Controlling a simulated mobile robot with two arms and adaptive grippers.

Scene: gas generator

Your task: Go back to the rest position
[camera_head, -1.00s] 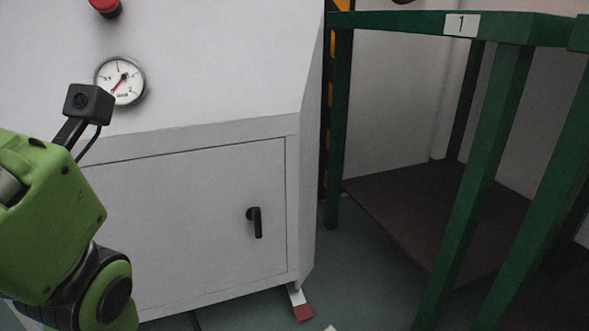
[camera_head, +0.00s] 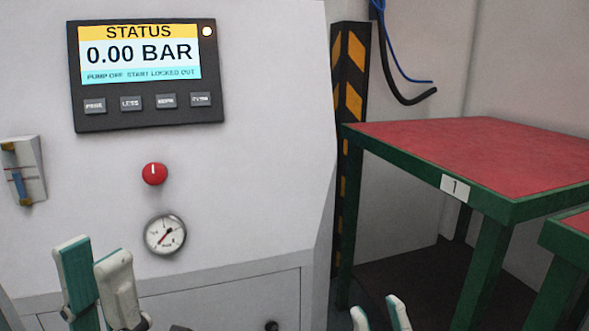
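My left gripper (camera_head: 94,262) is in the lower left of the head view, its two white and teal fingers pointing up in front of the white cabinet. Its two tips stand apart, and I see nothing between them. My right gripper (camera_head: 377,308) shows only its fingertips at the bottom edge, right of centre. They are apart with nothing between them. The rest of both arms is mostly out of view.
The white generator cabinet (camera_head: 250,200) carries a status screen (camera_head: 140,55) reading 0.00 BAR, a red knob (camera_head: 154,174) and a pressure gauge (camera_head: 165,235). A red-topped green table (camera_head: 480,150) labelled 1 stands at right. A striped post (camera_head: 350,75) is between them.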

